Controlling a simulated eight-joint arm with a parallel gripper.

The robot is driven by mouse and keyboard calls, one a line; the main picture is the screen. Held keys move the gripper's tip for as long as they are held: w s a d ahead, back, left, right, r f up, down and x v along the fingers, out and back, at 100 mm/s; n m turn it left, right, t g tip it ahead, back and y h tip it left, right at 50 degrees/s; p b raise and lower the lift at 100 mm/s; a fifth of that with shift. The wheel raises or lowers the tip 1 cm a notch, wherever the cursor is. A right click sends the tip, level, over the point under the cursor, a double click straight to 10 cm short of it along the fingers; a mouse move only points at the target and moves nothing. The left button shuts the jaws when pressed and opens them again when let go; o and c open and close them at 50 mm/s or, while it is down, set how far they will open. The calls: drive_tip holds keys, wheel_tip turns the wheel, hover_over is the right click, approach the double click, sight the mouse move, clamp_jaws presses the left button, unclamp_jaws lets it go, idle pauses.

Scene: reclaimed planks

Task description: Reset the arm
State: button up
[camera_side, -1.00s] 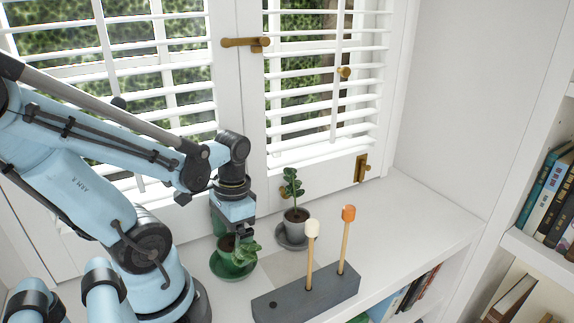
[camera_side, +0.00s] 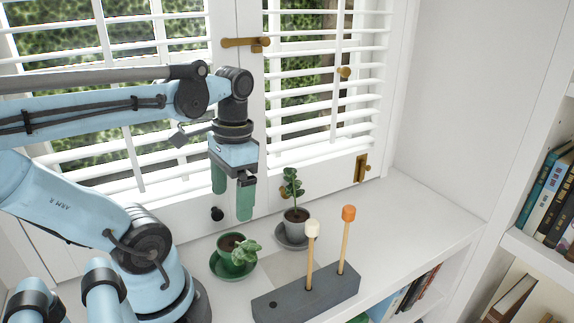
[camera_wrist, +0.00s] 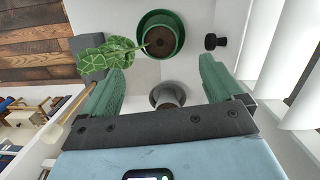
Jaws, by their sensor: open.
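My gripper (camera_side: 231,200) has green fingers and hangs open and empty above the sill. In the wrist view its two fingers (camera_wrist: 160,88) stand apart with nothing between them. Below it in the side view, a plant in a green pot (camera_side: 231,262) sits on a green saucer, its leaves leaning right. The green pot also shows beyond the fingertips in the wrist view (camera_wrist: 172,22). A second plant in a grey pot (camera_side: 296,226) stands on a grey saucer to the right of my gripper, apart from it.
A dark grey block (camera_side: 325,295) at the front holds two upright sticks, one with a white tip (camera_side: 312,229) and one with an orange tip (camera_side: 348,213). White blinds (camera_side: 325,95) and a window latch (camera_side: 245,42) are behind. The sill's right part is clear. Bookshelves are at right.

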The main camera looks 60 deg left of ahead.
drive_tip(key=w+d+f+m+t, duration=0.1)
drive_tip(key=w+d+t, duration=0.6)
drive_tip(key=w, duration=0.5)
drive_tip(key=shift+f+m+t, duration=0.3)
drive_tip(key=shift+f+t, duration=0.1)
drive_tip(key=shift+t, duration=0.4)
